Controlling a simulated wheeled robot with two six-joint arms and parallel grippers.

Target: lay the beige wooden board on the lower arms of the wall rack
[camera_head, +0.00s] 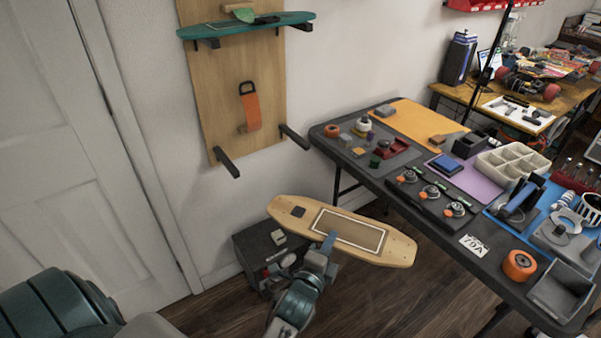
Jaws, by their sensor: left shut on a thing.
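The beige wooden board (292,212) is a light skateboard deck with a framed rectangle and a small dark square on its top. My left gripper (328,245) is shut on its near edge and holds it up, roughly level, left of the worktable. The wall rack (205,95) is a tall wooden panel on the wall. Its lower arms, a left one (227,162) and a right one (294,137), are dark pegs and bear nothing. They are above and beyond the board. A teal board (245,27) lies on the upper arms. My right gripper is not in view.
An orange strap (251,110) hangs on the panel above the lower arms. The black worktable (330,145) at right holds wheels, trays and tools. A dark box (255,243) stands below the held board. A white door (60,150) is at left.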

